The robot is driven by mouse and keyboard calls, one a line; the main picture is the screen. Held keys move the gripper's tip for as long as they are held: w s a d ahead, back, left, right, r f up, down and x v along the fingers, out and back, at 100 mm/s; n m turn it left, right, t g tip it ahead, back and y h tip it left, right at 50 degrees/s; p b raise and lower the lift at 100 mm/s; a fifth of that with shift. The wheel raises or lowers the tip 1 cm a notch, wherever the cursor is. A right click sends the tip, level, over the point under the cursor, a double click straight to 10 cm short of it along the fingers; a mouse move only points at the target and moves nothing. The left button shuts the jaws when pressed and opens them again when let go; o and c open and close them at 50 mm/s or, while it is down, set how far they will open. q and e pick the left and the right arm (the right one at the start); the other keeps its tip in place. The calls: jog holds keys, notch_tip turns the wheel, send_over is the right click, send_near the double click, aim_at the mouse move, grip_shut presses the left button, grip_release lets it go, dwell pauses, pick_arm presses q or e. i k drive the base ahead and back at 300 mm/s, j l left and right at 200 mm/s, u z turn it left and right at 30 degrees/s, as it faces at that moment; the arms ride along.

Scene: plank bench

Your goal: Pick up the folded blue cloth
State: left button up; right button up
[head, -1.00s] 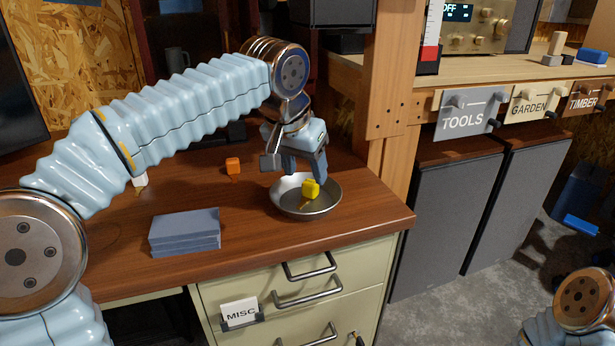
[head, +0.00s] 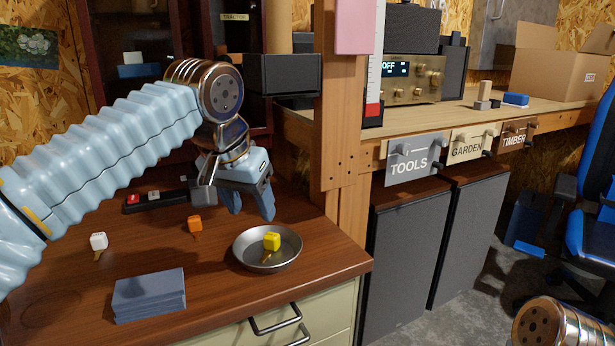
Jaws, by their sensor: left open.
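The folded blue cloth (head: 149,295) is a flat grey-blue stack lying on the brown desk, near its front edge at the lower left of the head view. My left gripper (head: 252,205) is open and empty, pointing down above the desk. It is up and to the right of the cloth, just behind the metal bowl, and apart from the cloth. Part of my right arm shows at the bottom right, but its gripper is out of view.
A wooden post (head: 340,150) rises at the desk's right end. The desk between cloth and bowl is clear.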

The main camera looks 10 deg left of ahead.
aim_at(136, 298)
jog(key=k, duration=0.9)
